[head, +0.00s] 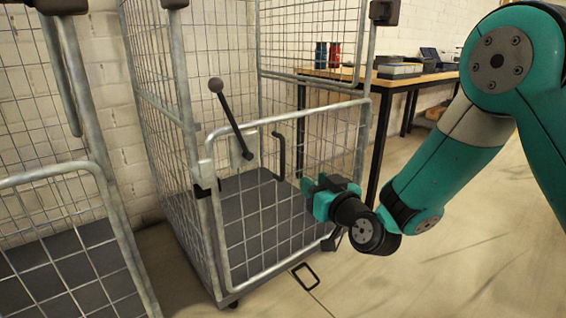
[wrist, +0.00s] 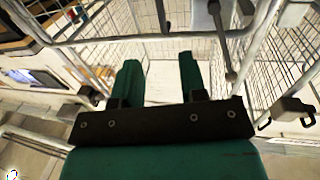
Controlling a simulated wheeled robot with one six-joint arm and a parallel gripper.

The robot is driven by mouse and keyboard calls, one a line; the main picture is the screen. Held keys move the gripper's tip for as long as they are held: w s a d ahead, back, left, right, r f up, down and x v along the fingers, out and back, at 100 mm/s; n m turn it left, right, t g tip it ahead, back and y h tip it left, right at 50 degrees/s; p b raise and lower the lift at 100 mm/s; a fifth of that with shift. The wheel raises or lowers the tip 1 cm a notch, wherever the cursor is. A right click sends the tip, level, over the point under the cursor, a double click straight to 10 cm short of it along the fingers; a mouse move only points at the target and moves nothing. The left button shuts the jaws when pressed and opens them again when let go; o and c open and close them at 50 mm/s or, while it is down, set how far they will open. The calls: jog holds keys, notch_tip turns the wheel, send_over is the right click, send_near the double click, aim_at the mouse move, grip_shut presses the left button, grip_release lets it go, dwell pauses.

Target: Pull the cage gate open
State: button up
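The cage gate (head: 290,122) is the low, grey tube-framed mesh panel across the front of the roll cage. It appears shut, in line with the cage posts. A dark lever (head: 233,122) with a round ball knob (head: 216,85) tilts up and left from a pale latch plate (head: 243,150) on the gate. A black pull handle (head: 283,150) stands right of the plate. My gripper (head: 311,186) is in front of the gate, to the right of and below the handle. In the wrist view its two green fingers (wrist: 159,68) are apart with nothing between them.
A second cage (head: 55,177) stands at the left. A wooden workbench (head: 420,80) with bottles and trays is behind at the right. A black loop (head: 305,277) shows low by the gate's foot. The floor (head: 430,285) at the front right is clear.

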aim_at(284, 157)
jog(key=p+x, duration=0.1)
jog(key=x, duration=1.5)
jog(key=shift+w+r, duration=0.1)
jog(key=shift+w, duration=0.15)
grip_shut()
